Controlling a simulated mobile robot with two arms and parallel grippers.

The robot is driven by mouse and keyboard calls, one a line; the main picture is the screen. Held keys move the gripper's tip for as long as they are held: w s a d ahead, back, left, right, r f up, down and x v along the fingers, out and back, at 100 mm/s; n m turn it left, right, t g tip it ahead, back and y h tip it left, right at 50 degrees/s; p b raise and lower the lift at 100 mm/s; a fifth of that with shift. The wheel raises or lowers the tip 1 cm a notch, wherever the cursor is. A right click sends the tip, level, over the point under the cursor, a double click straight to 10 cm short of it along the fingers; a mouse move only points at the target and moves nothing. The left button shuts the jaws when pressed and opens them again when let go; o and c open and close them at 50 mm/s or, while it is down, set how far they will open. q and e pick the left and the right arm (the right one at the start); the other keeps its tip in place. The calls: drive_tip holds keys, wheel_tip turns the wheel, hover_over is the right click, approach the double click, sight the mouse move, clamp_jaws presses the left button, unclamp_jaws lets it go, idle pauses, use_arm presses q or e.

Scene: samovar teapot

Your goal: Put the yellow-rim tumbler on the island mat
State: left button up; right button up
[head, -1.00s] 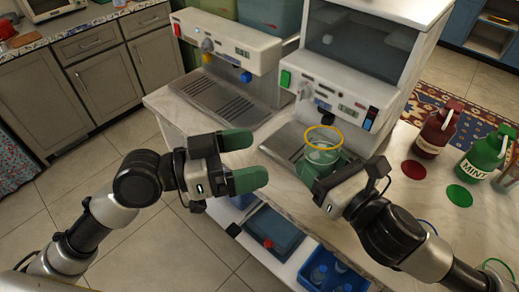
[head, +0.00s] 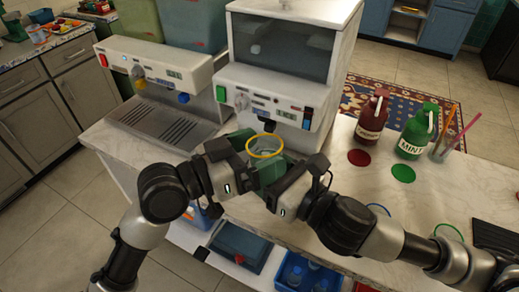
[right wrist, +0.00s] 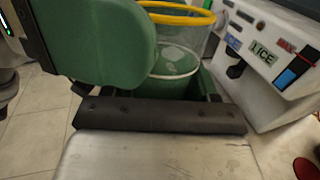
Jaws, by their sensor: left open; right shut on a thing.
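The yellow-rim tumbler (head: 266,147) is clear glass and looks upright, in front of the right-hand machine. My right gripper (head: 272,170) is shut on it, with green finger pads at its side. In the right wrist view the tumbler (right wrist: 182,18) shows its yellow rim and glass wall beside a large green pad. My left gripper (head: 248,155) is open and close beside the tumbler; whether it touches the glass I cannot tell. A dark flat piece (head: 496,238) lies at the right edge of the counter; I cannot tell whether it is the island mat.
Two white machines (head: 280,95) (head: 155,75) stand behind the grippers. A red bottle (head: 373,118), a green MINT bottle (head: 414,138) and a cup with straws (head: 440,150) stand at right. Coloured discs and rings lie in front. The counter (head: 335,190) between is mostly clear.

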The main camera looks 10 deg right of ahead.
use_arm(q)
drive_tip(key=shift+d, duration=0.15)
drive_tip(key=c, duration=0.9)
drive_tip(key=shift+c, duration=0.5)
use_arm(e)
drive_tip(key=o, duration=1.3)
drive_tip(key=shift+c, duration=0.2)
drive_tip(key=shift+f, duration=0.1)
